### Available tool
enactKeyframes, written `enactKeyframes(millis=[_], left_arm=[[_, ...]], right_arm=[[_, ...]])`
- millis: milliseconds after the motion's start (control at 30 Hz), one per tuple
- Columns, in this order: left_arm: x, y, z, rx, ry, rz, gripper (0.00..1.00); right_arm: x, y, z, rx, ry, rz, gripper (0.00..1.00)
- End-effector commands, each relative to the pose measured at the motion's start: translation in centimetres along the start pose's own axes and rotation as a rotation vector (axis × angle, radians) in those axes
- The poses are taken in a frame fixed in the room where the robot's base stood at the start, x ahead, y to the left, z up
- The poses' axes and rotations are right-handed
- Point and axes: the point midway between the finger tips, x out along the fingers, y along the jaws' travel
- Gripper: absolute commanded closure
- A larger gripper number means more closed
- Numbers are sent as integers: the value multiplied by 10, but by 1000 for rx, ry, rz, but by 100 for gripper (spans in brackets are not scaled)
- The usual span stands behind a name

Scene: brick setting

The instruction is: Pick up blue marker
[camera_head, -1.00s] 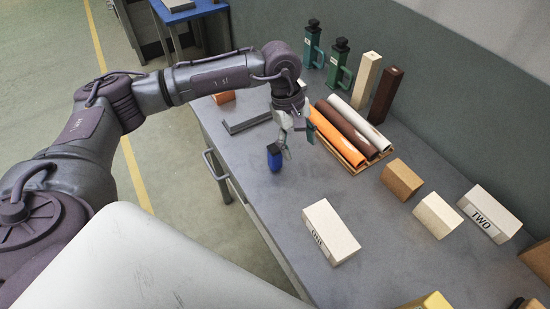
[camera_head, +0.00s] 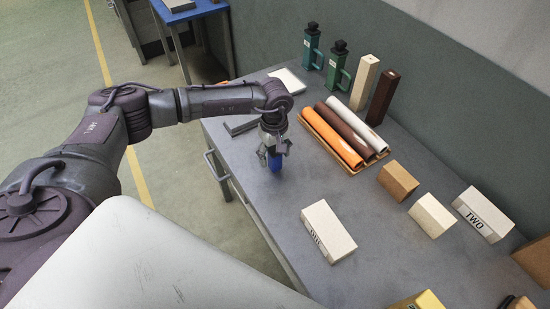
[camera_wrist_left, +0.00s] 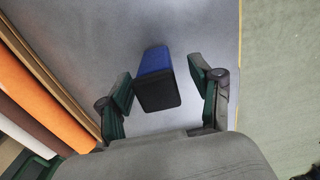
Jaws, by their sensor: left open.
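The blue marker (camera_head: 275,164) is a short, thick block with a dark end, standing on the grey table near its front edge. In the left wrist view the blue marker (camera_wrist_left: 156,78) lies between the two fingers, with a gap on each side. My left gripper (camera_head: 273,150) is above and around the marker in the head view, its fingers spread. In the left wrist view my left gripper (camera_wrist_left: 160,92) is open, with green pads on either side of the marker. My right gripper is not in view.
A wooden tray (camera_head: 309,126) with orange, brown and white rolls lies right of the gripper. Two green bottles (camera_head: 312,46) and two tall blocks (camera_head: 364,82) stand by the wall. A white box (camera_head: 328,231) lies nearer. The table (camera_head: 290,200) is clear between them.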

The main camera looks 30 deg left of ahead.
Motion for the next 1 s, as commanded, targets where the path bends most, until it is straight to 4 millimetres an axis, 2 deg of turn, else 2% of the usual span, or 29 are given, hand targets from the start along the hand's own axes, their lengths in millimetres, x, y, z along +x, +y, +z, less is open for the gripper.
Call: enactKeyframes(millis=[67, 200, 467, 567, 867, 1000], left_arm=[[9, 2, 0, 0, -1, -3, 35], [27, 2, 0, -1, -1, -1, 35], [31, 2, 0, 1, 0, 1, 35], [31, 2, -1, 0, 0, 1, 49], [31, 2, -1, 0, 0, 1, 99], [30, 3, -1, 0, 0, 2, 100]], right_arm=[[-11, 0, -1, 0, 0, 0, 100], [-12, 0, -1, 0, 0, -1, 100], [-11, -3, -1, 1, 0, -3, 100], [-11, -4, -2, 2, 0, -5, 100], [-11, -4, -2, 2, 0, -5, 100], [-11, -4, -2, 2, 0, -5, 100]])
